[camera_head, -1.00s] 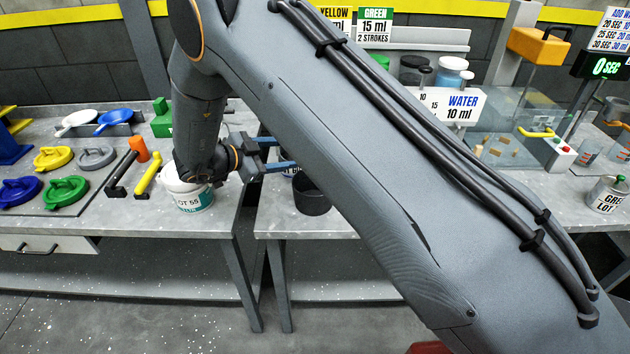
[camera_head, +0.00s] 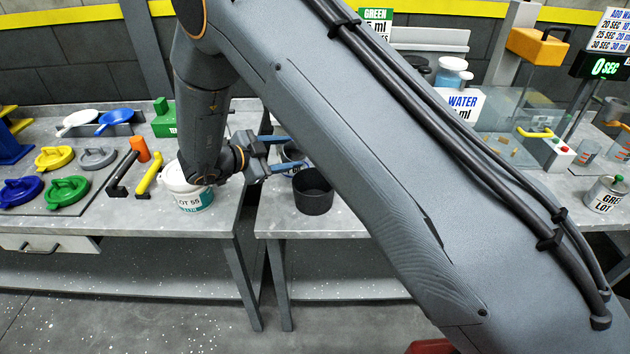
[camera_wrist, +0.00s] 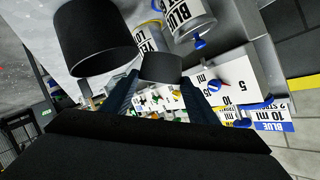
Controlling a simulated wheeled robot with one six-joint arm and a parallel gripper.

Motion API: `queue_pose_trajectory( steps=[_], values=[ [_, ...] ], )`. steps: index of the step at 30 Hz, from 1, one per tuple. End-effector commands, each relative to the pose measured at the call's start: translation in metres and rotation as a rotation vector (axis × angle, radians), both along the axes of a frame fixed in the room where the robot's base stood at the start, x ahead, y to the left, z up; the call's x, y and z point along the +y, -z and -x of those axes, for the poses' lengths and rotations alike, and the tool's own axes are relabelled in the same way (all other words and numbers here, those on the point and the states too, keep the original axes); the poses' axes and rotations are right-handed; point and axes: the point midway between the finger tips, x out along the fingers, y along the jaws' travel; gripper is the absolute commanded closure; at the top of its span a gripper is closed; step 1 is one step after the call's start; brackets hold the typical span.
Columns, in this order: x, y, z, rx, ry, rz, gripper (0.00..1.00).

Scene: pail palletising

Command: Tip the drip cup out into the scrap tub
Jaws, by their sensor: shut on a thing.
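My gripper (camera_head: 284,153) is shut on a small dark cup, the drip cup (camera_wrist: 162,68), held between its two blue fingers. In the head view the cup (camera_head: 292,154) shows only in part between the fingers. I cannot tell its exact tilt or what is inside it. A black round open tub, taken as the scrap tub (camera_head: 314,193), stands on the bench just in front and right of the fingers. In the wrist view this tub (camera_wrist: 92,40) looms large at upper left, beside the cup and apart from it.
A white pail (camera_head: 192,197) stands on the left bench under my wrist. Several coloured lids (camera_head: 66,190) lie farther left. In the wrist view, labelled blue and yellow containers (camera_wrist: 187,18) stand beyond the cup. A gap separates the two benches. My arm hides much of the right bench.

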Motion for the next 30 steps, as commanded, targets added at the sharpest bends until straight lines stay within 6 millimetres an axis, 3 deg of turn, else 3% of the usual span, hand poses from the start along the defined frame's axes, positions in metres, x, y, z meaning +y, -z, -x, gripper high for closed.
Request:
queue_pose_trajectory(
  steps=[30],
  values=[
    [-0.009,-0.01,0.009,-0.076,-0.001,-0.072,0.74]
  ],
)
